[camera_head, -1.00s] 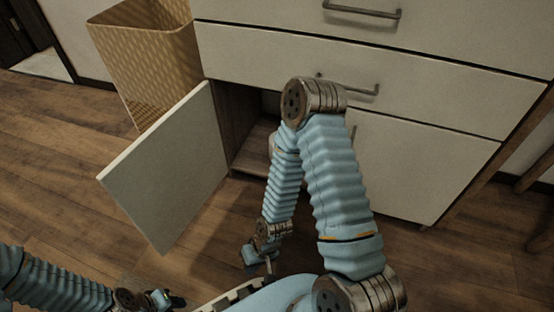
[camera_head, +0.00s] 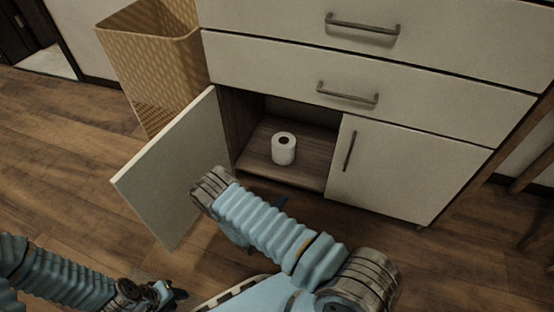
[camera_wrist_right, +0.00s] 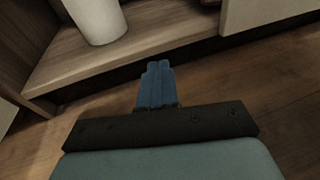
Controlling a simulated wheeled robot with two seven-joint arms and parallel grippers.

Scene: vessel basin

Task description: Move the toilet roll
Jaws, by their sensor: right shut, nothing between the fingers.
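The white toilet roll (camera_head: 284,148) stands upright on the floor of the open cabinet compartment (camera_head: 262,172). In the right wrist view the roll (camera_wrist_right: 97,18) shows at the top left, cut off by the frame edge. My right gripper (camera_wrist_right: 157,66) is shut and empty, in front of the compartment's front edge and apart from the roll. In the head view it is partly hidden behind my right arm, with a dark finger end (camera_head: 281,202) showing. My left gripper (camera_head: 178,294) is low at the left, far from the roll; its finger gap is unclear.
The left cabinet door (camera_head: 172,165) stands open. The right door (camera_head: 400,175) and the drawers (camera_head: 370,70) above are shut. A woven basket (camera_head: 160,65) stands at the left of the cabinet. Wooden floor (camera_head: 75,180) is clear at the left.

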